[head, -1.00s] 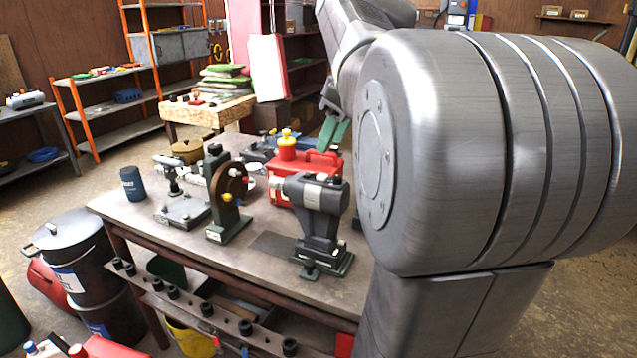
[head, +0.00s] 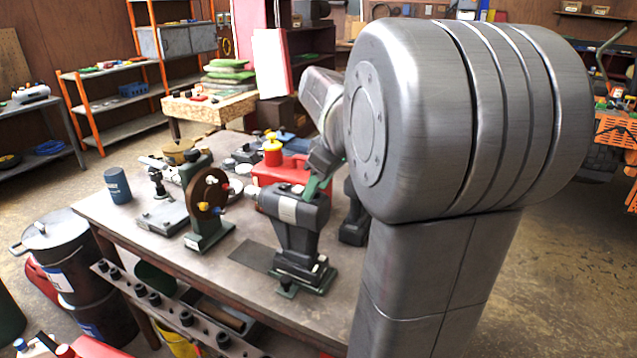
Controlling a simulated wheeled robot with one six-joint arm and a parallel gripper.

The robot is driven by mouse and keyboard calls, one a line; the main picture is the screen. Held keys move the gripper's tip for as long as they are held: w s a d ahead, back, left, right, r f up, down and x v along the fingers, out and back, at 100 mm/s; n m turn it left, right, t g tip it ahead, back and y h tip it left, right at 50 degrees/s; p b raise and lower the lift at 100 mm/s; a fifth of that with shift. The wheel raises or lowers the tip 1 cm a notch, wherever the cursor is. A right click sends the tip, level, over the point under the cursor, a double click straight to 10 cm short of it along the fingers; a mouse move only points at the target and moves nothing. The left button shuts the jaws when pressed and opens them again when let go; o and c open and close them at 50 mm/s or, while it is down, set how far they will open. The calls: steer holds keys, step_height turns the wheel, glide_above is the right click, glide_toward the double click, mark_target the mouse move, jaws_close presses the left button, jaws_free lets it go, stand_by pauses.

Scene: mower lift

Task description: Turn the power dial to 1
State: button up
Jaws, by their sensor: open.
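My gripper (head: 314,188) shows only as small green fingers at the end of my arm, low over the top of a dark grey bench machine (head: 298,212) with a white label. It is open. I cannot tell whether it touches the machine, and my arm hides part of the area behind. A dark brown disc (head: 208,196) with coloured knobs stands upright on a green base, left of the machine. I cannot make out a power dial for certain, nor read any number or setting.
The workbench (head: 140,236) also carries a red can (head: 282,170) with a yellow cap, a blue cup (head: 117,186) and a small vice-like tool (head: 163,208). Dark drums (head: 62,240) stand at left. An orange machine (head: 615,135) is at the right edge. Floor is open at right.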

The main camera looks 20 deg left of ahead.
jaws_close()
steer(key=shift+n, duration=0.3)
steer(key=n, duration=0.1)
steer(key=n+g, duration=0.1)
steer(key=n+p, duration=0.1)
steer(key=shift+w+n+g, duration=0.25)
steer(key=shift+n+g, duration=0.15)
steer(key=n+g, duration=0.1)
steer(key=n, duration=0.1)
steer(key=n+g, duration=0.1)
steer(key=n, duration=0.2)
steer(key=shift+w+a+p, duration=0.1)
steer(key=shift+w+p, duration=0.05)
steer(key=shift+p, duration=0.25)
steer(key=n+h, duration=0.1)
steer(key=n, duration=0.2)
steer(key=n+g+h+p, duration=0.1)
steer(key=n, duration=0.1)
steer(key=shift+w+a+n, duration=0.15)
steer(key=shift+a+n, duration=0.05)
steer(key=shift+n, duration=0.2)
steer(key=shift+a+n+g+h+p, duration=0.15)
steer(key=shift+n+h+p, duration=0.25)
steer(key=shift+n, duration=0.75)
steer(key=shift+n+g+h+p, duration=0.25)
steer(key=shift+n+h, duration=0.25)
steer(key=shift+n, duration=0.65)
